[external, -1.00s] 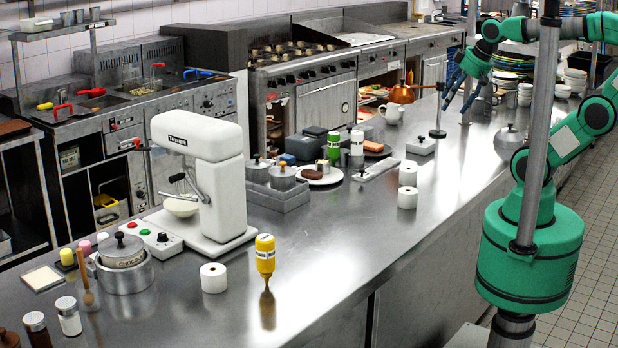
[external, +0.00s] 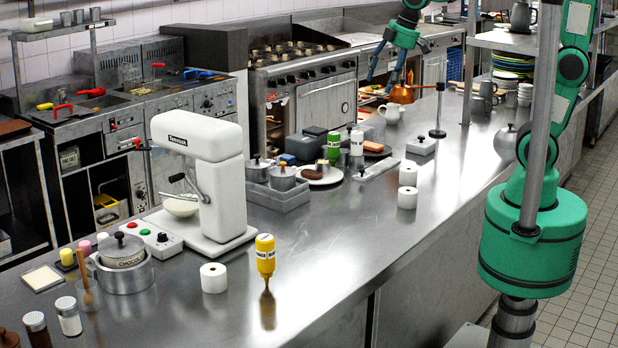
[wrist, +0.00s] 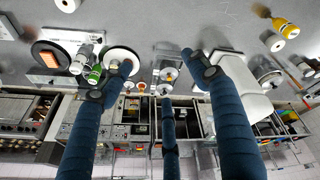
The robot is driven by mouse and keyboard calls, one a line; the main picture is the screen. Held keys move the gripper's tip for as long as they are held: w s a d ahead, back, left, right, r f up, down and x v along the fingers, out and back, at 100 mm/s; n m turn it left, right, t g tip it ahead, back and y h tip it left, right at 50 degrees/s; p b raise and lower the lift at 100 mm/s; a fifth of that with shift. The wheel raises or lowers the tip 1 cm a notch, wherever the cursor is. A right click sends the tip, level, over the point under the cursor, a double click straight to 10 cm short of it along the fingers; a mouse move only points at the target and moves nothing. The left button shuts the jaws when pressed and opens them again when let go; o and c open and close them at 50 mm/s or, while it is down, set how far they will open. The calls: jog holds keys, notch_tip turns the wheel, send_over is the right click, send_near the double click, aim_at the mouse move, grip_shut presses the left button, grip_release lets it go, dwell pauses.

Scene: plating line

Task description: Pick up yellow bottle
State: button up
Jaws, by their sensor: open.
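My gripper (external: 384,76) is open and empty, high above the far part of the counter, well away from the bottle. In the wrist view its blue fingers (wrist: 165,75) are spread apart with nothing between them.
A white paper roll (external: 213,278) stands beside the bottle. A white mixer (external: 215,185) stands behind it. A grey tray with pots (external: 278,196), a plate (external: 322,176) and more rolls (external: 407,197) lie along the counter. The counter right of the bottle is clear.

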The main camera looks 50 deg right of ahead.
jog(key=w+a+f+n+g+p, duration=0.1)
jog(key=w+a+n+p, duration=0.2)
jog(key=a, duration=0.4)
jog(key=w+a+f+n, duration=0.1)
jog(key=w+a+n, duration=0.25)
jog(key=a, duration=0.35)
jog(key=n+g+h+p, duration=0.1)
jog(key=n+g+p, duration=0.2)
jog(key=n+p, duration=0.9)
send_over(265, 237)
jog(key=b, duration=0.3)
jog(key=f+n, duration=0.1)
jog(key=f, duration=0.6)
jog(key=f+n, duration=0.1)
jog(key=f, duration=0.6)
jog(key=f+n, duration=0.1)
jog(key=f, duration=0.7)
jog(key=shift+w+d+f, duration=0.1)
jog(key=shift+w, duration=0.1)
jog(key=shift+s+f, duration=0.1)
jog(key=shift+f, duration=0.05)
jog(key=shift+f+p, duration=0.45)
jog(key=shift+f, duration=3.8)
jog(key=shift+f, duration=0.1)
